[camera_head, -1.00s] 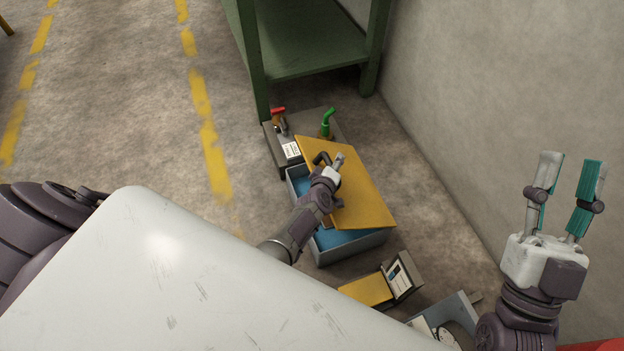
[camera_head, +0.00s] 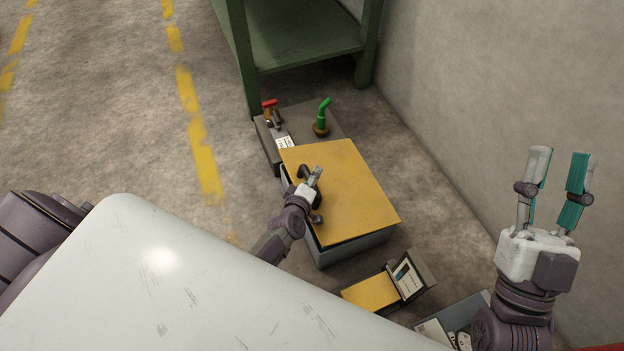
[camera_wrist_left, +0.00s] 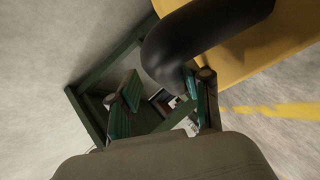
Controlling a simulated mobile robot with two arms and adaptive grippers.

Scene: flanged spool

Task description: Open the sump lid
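The yellow sump lid (camera_head: 350,195) lies over the grey sump box (camera_head: 350,250) in the head view, covering its opening; whether it sits fully flush is unclear. A black curved handle (camera_head: 304,172) stands on the lid's left side, and it looms large in the left wrist view (camera_wrist_left: 205,38). My left gripper (camera_head: 315,178) is at this handle, its fingers spread apart in the left wrist view (camera_wrist_left: 160,92). The handle is beside the right-hand finger there; contact is unclear. My right gripper (camera_head: 561,155) is raised, open and empty, near the wall.
Behind the box is a grey unit (camera_head: 292,125) with a red-handled valve (camera_head: 270,108) and a green lever (camera_head: 322,115). A green shelf (camera_head: 300,40) stands beyond. A small yellow-topped box (camera_head: 370,292) lies in front. A wall (camera_head: 500,90) bounds the right; the left floor is clear.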

